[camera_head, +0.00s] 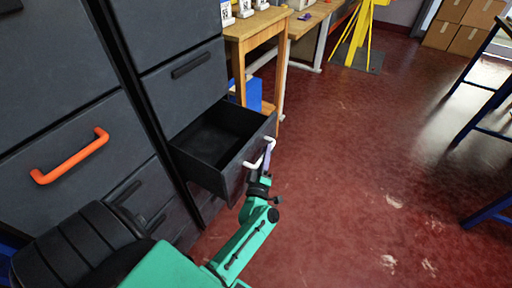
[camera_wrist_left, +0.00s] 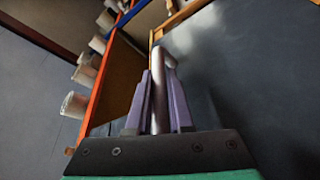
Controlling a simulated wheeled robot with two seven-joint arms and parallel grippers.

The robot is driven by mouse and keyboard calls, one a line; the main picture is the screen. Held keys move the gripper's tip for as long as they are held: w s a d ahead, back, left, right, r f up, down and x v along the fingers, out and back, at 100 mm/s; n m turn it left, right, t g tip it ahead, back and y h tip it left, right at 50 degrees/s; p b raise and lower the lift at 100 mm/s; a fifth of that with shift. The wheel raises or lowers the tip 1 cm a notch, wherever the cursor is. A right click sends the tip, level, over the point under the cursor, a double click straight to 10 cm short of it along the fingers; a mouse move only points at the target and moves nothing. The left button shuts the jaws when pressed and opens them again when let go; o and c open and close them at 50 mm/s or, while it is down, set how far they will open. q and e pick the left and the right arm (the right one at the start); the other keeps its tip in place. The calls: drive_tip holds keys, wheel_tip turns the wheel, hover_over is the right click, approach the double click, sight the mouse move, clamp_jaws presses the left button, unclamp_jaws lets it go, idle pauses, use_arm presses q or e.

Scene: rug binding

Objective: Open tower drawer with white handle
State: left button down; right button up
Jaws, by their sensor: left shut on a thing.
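The tower drawer (camera_head: 218,150) is dark grey and stands pulled well out of its tower, with its empty inside showing. Its white handle (camera_head: 260,154) is on the drawer's front face. My left gripper (camera_head: 267,160) is at the handle, shut on it. In the left wrist view the purple fingers (camera_wrist_left: 158,100) lie on both sides of the handle bar (camera_wrist_left: 158,72), which looks grey there. My right gripper is in neither view.
A second drawer with an orange handle (camera_head: 70,157) is closed at the left. A wooden table (camera_head: 258,27) stands behind the open drawer, with a blue box (camera_head: 253,94) below. Cardboard boxes (camera_head: 463,25) are at the back right. The red floor (camera_head: 350,180) right of the drawer is clear.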

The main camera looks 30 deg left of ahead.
use_arm(q)
drive_tip(key=shift+d+f, duration=0.1)
drive_tip(key=shift+d, duration=1)
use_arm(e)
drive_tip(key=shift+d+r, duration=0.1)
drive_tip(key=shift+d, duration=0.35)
use_arm(q)
drive_tip(key=c, duration=0.8)
unclamp_jaws()
drive_tip(key=v, duration=1.4)
drive_tip(key=shift+s, duration=0.25)
